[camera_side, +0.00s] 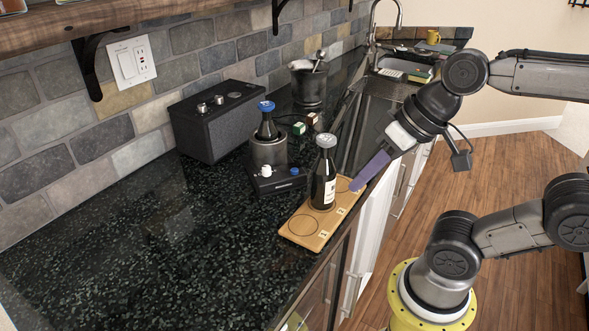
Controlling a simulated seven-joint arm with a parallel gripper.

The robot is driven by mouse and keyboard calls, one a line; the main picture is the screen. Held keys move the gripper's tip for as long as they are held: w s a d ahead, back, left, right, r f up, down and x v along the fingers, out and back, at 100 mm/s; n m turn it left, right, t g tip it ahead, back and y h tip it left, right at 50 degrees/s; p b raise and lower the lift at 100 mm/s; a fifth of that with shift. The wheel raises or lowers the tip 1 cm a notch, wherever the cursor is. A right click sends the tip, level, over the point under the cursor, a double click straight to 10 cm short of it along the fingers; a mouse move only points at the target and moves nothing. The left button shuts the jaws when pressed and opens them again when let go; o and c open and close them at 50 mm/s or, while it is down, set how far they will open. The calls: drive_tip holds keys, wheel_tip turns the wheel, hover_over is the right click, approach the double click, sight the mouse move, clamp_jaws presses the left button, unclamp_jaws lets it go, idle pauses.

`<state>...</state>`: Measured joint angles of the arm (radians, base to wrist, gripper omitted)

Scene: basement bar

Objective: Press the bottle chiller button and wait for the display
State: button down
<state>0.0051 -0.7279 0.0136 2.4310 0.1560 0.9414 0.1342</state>
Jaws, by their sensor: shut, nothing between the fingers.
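The bottle chiller (268,152) is a grey cylinder on the dark counter, with a blue-capped bottle (267,122) standing in it. A low black control box (275,183) sits at its front, with a white knob (265,170) and a small blue button (294,171) on top. I cannot make out any lit display on it. My gripper (356,186) has purple fingers, shut and empty. It points down and left over the counter's front edge, to the right of the control box and apart from it. A dark bottle with a grey cap (324,175) stands between them in the picture.
The dark bottle stands upright on a wooden board (303,228) with marked circles. A black speaker-like box (217,120) stands against the stone wall. Small green and brown blocks (299,128) and a dark bucket (308,88) are behind. The counter at left is clear.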

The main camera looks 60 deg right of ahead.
drive_tip(key=w+a+r+m+y, duration=0.2)
drive_tip(key=w+m, duration=0.2)
drive_tip(key=w, duration=0.1)
drive_tip(key=m+t+y, duration=0.1)
drive_tip(key=m+y, duration=0.2)
drive_tip(key=m, duration=0.9)
hover_over(294, 170)
wheel_tip(294, 170, down, 3)
drive_tip(key=shift+s+d+f+m, duration=0.15)
drive_tip(key=shift+s+d+f, duration=0.05)
drive_tip(key=shift+d, duration=0.15)
drive_tip(key=shift+s+d+f+m, duration=0.15)
drive_tip(key=shift+d, duration=0.2)
drive_tip(key=shift+f, duration=4.4)
drive_tip(key=shift+f, duration=0.4)
